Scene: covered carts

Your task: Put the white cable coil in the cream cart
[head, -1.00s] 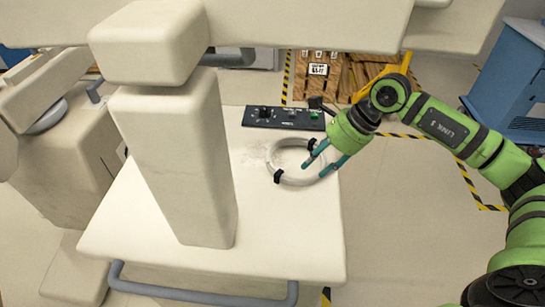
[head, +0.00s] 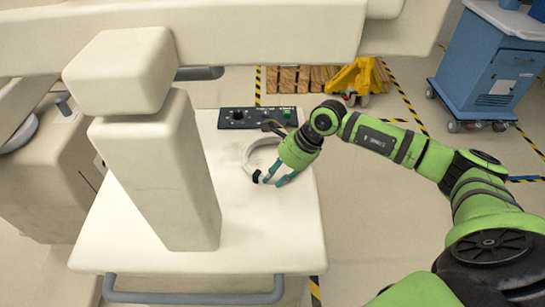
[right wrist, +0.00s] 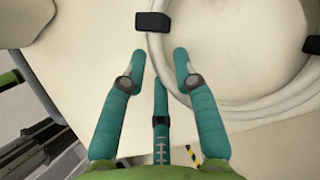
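The white cable coil (head: 250,150) lies flat as a ring on the cream top of a cart (head: 270,235). A black clip (head: 257,177) shows on its front edge. My right gripper (head: 271,182) is at the coil's front right, fingers pointing down beside that clip and covering part of the ring. In the right wrist view the coil (right wrist: 262,108) curves to the right of the open fingers (right wrist: 159,58), with a strand and a black clip (right wrist: 152,22) just ahead of them. Whether the fingers touch the coil I cannot tell. My left gripper is not in view.
A black control panel (head: 257,118) sits at the cart's back edge. A thick cream post (head: 160,175) and beam block much of the left. Another cream unit (head: 45,180) stands at left, a blue cart (head: 490,70) and yellow pallet jack (head: 358,78) behind. Floor at right is clear.

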